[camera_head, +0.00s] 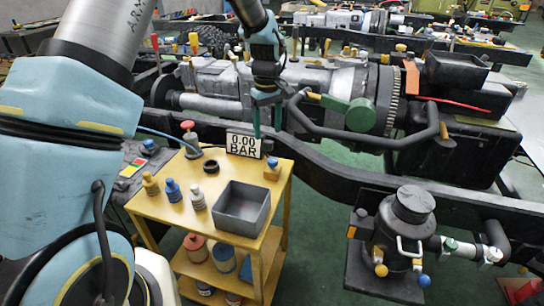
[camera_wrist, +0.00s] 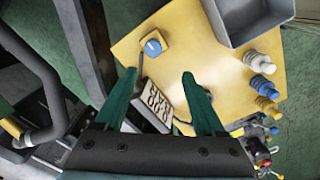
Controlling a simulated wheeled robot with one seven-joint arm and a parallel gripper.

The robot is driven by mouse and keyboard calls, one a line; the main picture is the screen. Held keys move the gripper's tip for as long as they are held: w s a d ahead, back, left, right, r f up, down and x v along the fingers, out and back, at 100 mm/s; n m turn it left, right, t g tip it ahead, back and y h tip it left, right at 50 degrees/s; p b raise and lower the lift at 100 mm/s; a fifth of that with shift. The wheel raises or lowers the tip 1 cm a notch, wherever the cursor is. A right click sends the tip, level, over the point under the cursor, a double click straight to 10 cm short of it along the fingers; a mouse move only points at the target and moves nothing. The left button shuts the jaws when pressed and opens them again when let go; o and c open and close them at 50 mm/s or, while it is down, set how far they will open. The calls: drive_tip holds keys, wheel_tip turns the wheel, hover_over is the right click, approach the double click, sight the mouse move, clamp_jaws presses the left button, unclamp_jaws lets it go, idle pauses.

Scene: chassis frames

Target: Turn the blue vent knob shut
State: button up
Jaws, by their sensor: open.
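A small blue knob (camera_head: 272,162) sits on a tan block at the right side of the yellow cart, beside the display. In the wrist view the blue knob (camera_wrist: 153,47) shows from above, just beyond my fingertips. My gripper (camera_head: 266,131) points down near the cart's far right edge, by the display. In the wrist view my gripper (camera_wrist: 159,75) has its two green fingers apart, with nothing between them. It does not touch the knob. The display (camera_head: 244,144) reads 0.00 BAR. I cannot tell how far the knob is turned.
The yellow cart (camera_head: 160,208) holds a grey bin (camera_head: 243,207), a red-topped valve (camera_head: 190,139), a black ring (camera_head: 211,166) and several small bottles. A dark chassis rail (camera_head: 345,185) runs behind it. A black-lidded canister (camera_head: 405,222) with blue and yellow lever balls stands at right.

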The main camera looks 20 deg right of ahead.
sight(273, 160)
drive_tip(key=f+p, duration=0.1)
drive_tip(key=f, duration=0.2)
drive_tip(key=d+f, duration=0.1)
drive_tip(key=f, duration=0.3)
drive_tip(key=f+p, duration=0.1)
drive_tip(key=f, duration=0.3)
drive_tip(key=shift+s+d+p, duration=0.15)
drive_tip(key=shift+d+p, duration=0.05)
drive_tip(key=shift+p, duration=0.15)
clamp_jaws()
